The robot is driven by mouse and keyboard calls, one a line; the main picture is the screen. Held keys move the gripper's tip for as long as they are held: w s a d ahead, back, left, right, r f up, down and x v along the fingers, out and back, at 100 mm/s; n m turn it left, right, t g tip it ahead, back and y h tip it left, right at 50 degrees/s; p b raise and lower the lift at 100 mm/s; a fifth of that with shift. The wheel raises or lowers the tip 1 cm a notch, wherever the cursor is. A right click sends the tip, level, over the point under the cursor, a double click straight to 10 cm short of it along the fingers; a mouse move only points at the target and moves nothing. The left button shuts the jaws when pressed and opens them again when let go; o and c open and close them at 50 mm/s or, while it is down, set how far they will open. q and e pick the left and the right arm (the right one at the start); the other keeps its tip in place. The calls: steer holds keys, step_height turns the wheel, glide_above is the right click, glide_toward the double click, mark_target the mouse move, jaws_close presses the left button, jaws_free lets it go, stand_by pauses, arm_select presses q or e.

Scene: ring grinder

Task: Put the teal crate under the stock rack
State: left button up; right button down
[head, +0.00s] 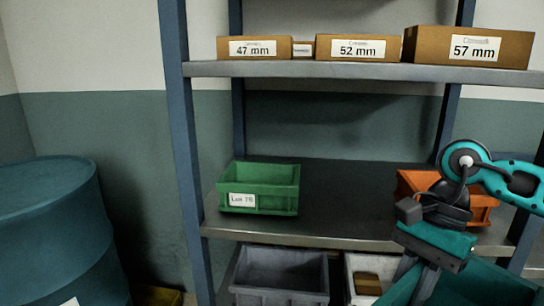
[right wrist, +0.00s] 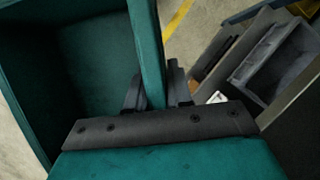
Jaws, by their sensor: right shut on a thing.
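The teal crate (head: 487,287) is at the bottom right of the head view, in front of the stock rack (head: 315,231). My right gripper (head: 420,285) is shut on the crate's wall. In the right wrist view the fingers of my right gripper (right wrist: 158,95) stand on either side of the crate wall, and the crate (right wrist: 88,70) looks empty inside. The crate's lower part is out of the head view. My left gripper is not in view.
Under the rack's lower shelf stand a grey bin (head: 281,278) and a white bin (head: 352,283). The lower shelf holds a green bin (head: 259,187) and an orange bin (head: 408,184). Boxes (head: 358,47) stand on the upper shelf. A blue drum (head: 48,235) is at left.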

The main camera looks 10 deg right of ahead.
arm_select(q)
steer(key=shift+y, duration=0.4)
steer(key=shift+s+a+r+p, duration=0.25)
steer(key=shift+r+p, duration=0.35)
steer(key=shift+p, duration=0.3)
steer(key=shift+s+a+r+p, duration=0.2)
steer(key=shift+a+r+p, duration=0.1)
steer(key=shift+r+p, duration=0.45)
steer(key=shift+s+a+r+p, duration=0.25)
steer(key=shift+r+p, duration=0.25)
steer(key=shift+p, duration=0.5)
arm_select(e)
steer(key=w+a+f+n+g+h, duration=0.1)
steer(key=w+a+n+h, duration=0.3)
steer(key=n, duration=0.8)
steer(key=shift+w+a+f+n+g, duration=0.15)
steer(key=shift+w+a+n+g, duration=0.15)
steer(key=shift+w+a+g, duration=0.7)
